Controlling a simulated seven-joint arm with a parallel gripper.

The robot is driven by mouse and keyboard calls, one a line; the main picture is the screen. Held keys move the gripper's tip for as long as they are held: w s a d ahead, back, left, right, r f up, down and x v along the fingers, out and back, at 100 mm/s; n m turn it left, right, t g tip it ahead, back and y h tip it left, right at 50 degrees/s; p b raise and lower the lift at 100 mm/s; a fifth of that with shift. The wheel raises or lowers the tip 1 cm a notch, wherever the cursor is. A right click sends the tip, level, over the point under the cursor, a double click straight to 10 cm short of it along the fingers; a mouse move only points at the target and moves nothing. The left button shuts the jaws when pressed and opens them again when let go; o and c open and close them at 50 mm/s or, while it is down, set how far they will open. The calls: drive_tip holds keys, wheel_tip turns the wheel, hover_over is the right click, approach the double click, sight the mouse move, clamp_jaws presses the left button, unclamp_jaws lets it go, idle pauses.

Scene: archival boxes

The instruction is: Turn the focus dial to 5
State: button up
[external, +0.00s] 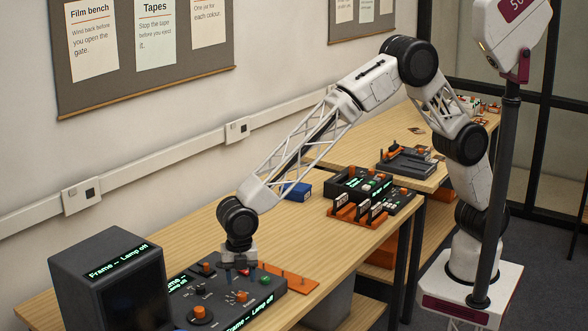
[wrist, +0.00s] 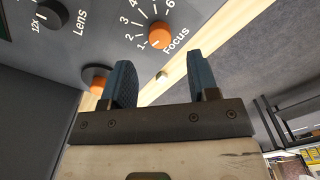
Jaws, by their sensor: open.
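The focus dial (wrist: 159,35) is an orange knob on a dark grey panel in the wrist view. The word "Focus" is printed beside it, with numbers from 1 to 6 around it; its white mark appears to point near the 1. My gripper (wrist: 160,70) is open, with blue fingers spread and nothing between them. The dial lies just beyond the fingertips, apart from them. In the external view my gripper (external: 240,268) hangs over the control panel (external: 222,316); I cannot tell which orange knob there is the focus dial.
A black Lens dial (wrist: 51,14) and another orange knob (wrist: 96,79) are close by. A dark monitor (external: 115,280) reading "Frame -- Lamp off" stands left of the panel.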

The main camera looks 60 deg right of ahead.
sight(242, 294)
drive_tip(key=shift+f, duration=2.85)
drive_tip(key=shift+c, duration=0.3)
drive_tip(key=c, duration=0.9)
